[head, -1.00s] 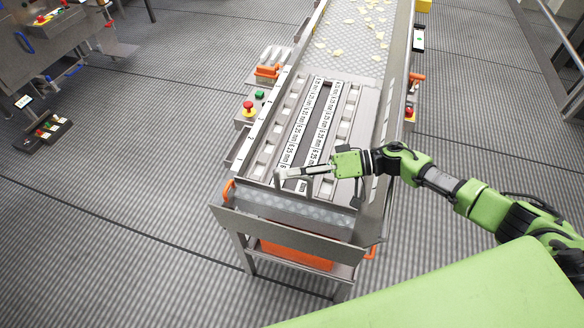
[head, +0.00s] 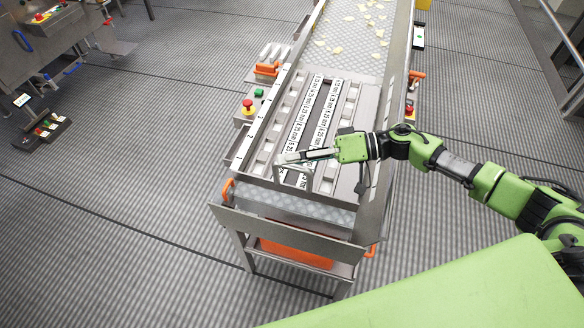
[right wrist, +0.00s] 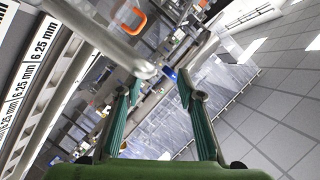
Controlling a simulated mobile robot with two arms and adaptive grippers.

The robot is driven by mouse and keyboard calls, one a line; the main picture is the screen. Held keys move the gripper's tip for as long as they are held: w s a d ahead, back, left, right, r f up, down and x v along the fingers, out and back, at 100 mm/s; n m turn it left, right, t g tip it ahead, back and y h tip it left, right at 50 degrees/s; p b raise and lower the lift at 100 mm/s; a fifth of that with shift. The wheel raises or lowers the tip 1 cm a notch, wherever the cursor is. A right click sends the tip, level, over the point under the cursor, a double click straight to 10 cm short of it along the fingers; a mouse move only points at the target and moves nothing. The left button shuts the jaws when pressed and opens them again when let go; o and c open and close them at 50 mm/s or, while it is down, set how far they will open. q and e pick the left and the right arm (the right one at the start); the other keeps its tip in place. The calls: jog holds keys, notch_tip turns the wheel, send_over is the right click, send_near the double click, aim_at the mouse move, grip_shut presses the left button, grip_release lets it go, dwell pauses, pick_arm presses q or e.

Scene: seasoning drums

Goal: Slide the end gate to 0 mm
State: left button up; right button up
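The end gate's grey loop handle (head: 296,168) stands at the near end of the conveyor's slatted deck, over the mm scale strips (head: 301,128). I cannot read the gate's setting. My right gripper (head: 290,157) is at the handle, reaching in from the right. In the right wrist view its teal fingers (right wrist: 160,76) are apart. A grey bar (right wrist: 105,45), seemingly the handle, passes close to the left fingertip; it does not show clamped. Scale labels reading 6.25 mm (right wrist: 35,55) show at the left there. My left gripper is not in view.
The conveyor belt (head: 345,55) with yellow chips runs away at the top. A control box with a red button (head: 248,106) is left of the deck. An orange handle (head: 228,190) is at the near left corner.

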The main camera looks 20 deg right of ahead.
jog(key=r, duration=0.5)
jog(key=shift+s+a, duration=0.15)
jog(key=shift+s, duration=0.05)
jog(key=shift+w, duration=0.1)
